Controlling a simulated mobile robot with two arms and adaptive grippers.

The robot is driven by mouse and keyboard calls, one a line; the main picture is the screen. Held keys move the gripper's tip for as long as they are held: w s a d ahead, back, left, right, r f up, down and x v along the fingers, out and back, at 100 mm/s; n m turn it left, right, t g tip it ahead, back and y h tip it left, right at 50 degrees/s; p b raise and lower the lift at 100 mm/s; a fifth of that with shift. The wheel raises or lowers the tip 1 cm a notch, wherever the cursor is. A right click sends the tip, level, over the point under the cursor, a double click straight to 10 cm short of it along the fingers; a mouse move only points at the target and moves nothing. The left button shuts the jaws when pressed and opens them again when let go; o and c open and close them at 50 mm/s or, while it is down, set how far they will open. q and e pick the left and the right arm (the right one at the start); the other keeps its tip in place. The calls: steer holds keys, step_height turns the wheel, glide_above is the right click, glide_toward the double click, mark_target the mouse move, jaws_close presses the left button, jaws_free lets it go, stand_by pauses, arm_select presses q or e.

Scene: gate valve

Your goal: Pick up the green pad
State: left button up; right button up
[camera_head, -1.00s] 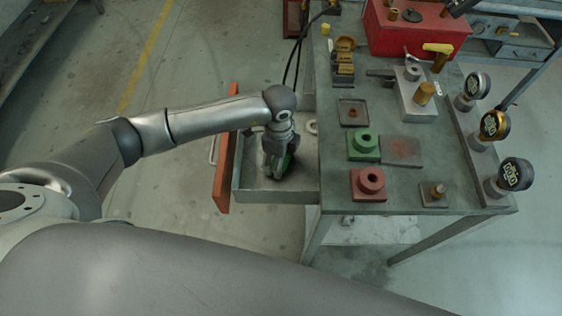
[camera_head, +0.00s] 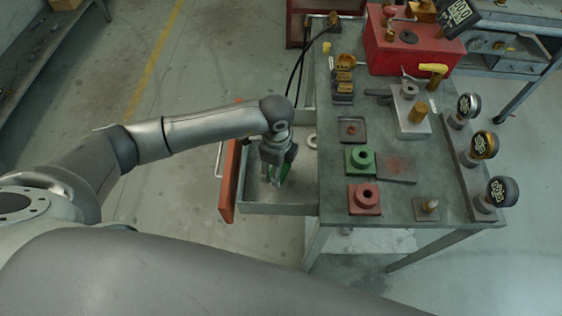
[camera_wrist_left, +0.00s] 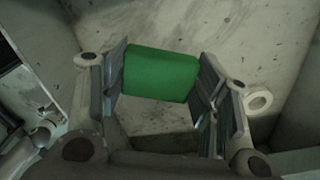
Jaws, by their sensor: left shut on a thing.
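The green pad (camera_wrist_left: 160,73) is a rounded green block between the two fingers of my left gripper (camera_wrist_left: 162,90) in the left wrist view. The fingers are shut on it, one on each side. In the head view my left gripper (camera_head: 276,180) points down inside the open drawer (camera_head: 285,209), and a bit of the green pad (camera_head: 286,168) shows beside the fingers. I cannot tell how far the pad is above the drawer floor. My right gripper is in neither view.
A pale ring (camera_head: 312,142) lies in the drawer; it also shows in the left wrist view (camera_wrist_left: 259,102). The drawer's orange front (camera_head: 229,180) stands left of my gripper. The bench top holds a green flanged block (camera_head: 360,160), a red one (camera_head: 365,198) and several gauges along the right edge.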

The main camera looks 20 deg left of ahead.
arm_select(q)
steer(key=s+a+r+p, duration=0.4)
steer(key=s+r+p, duration=0.4)
steer(key=s+p, duration=0.2)
steer(key=shift+s+a, duration=0.4)
steer(key=shift+s, duration=0.35)
steer(key=shift+o, duration=0.6)
steer(key=shift+r, duration=0.1)
steer(key=shift+c, duration=1)
